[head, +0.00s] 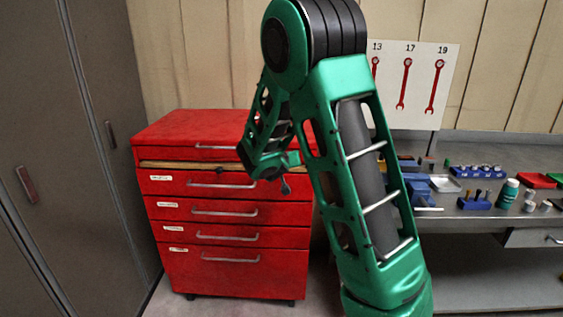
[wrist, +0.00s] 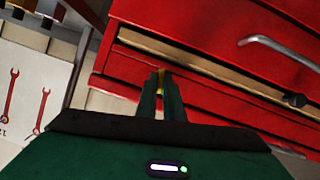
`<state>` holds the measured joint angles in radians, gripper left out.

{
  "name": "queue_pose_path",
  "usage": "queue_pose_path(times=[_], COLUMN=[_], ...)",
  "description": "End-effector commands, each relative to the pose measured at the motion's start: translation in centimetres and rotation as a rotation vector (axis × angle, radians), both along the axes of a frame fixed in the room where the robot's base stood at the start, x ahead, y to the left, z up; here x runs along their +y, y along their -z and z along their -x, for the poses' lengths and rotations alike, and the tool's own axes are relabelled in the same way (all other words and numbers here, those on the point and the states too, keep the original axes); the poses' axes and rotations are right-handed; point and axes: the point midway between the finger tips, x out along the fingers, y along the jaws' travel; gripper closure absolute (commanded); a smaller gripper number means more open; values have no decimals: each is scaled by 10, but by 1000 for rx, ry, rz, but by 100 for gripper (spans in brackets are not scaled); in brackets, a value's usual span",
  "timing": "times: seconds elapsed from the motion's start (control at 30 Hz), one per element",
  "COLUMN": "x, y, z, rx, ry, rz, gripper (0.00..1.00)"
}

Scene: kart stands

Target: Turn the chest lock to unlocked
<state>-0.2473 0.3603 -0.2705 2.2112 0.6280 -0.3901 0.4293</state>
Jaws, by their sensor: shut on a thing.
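The red chest (head: 230,270) stands against the wall in the head view, and its front also shows in the wrist view (wrist: 205,40). A small dark round knob (wrist: 293,100), possibly the lock, sits by the pale wooden strip in the wrist view. A small dark spot shows by that strip in the head view too. My gripper (wrist: 162,82) is shut on a small yellow thing (wrist: 162,72), perhaps a brass key; its shape is mostly hidden. The fingers point at the chest front near one end, well to the left of the knob. I cannot tell the lock's setting.
Silver drawer handles (head: 222,212) stand out from the chest front. A grey cabinet (head: 60,150) stands close on the left. On the right, a grey workbench (head: 510,230) holds blue racks, a green bottle (head: 508,193) and trays. A wrench chart (head: 420,85) hangs behind it.

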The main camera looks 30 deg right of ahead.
Motion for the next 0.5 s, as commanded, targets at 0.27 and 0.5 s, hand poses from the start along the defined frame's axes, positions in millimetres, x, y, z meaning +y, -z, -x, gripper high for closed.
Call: queue_pose_path(times=[0.27, 0.5], x=[0, 0], y=[5, 6], z=[3, 3], rx=[-76, -110], ry=[1, 0], rz=[-134, -187], gripper=[100, 100])
